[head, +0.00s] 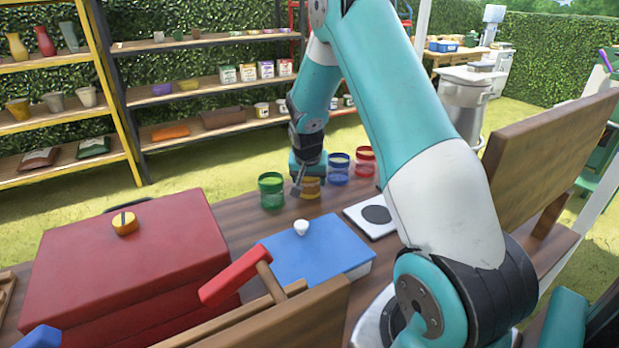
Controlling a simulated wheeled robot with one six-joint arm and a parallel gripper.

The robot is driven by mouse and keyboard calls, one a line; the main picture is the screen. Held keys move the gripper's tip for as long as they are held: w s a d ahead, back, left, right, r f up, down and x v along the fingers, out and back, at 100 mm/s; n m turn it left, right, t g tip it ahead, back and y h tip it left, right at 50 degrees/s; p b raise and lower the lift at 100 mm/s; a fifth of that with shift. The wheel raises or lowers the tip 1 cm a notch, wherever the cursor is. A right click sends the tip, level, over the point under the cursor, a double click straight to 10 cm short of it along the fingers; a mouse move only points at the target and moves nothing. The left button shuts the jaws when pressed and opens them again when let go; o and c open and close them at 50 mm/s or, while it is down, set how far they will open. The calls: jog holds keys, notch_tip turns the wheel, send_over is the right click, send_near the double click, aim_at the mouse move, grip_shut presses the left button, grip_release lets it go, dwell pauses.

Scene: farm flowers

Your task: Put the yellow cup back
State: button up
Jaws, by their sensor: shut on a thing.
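The yellow cup (312,190) is on or just above the brown wooden table, in line between the green cup (271,190) and the blue cup (339,168). My gripper (303,187) points down over it and is shut on it. The gripper hides the cup's top and left part. I cannot tell whether its base touches the table. The red cup (365,160) stands at the right end of the row, beyond the blue one.
A blue box (317,247) with a white knob, a large red box (124,262) and a red-headed mallet (236,277) are nearer. Shelves (205,90) stand behind the table.

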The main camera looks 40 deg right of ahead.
jog(key=o, duration=1.1)
jog(key=shift+r, duration=0.1)
jog(key=shift+a+r, duration=0.1)
jog(key=shift+r, duration=0.2)
jog(key=v, duration=1.1)
jog(key=shift+s+r, duration=0.2)
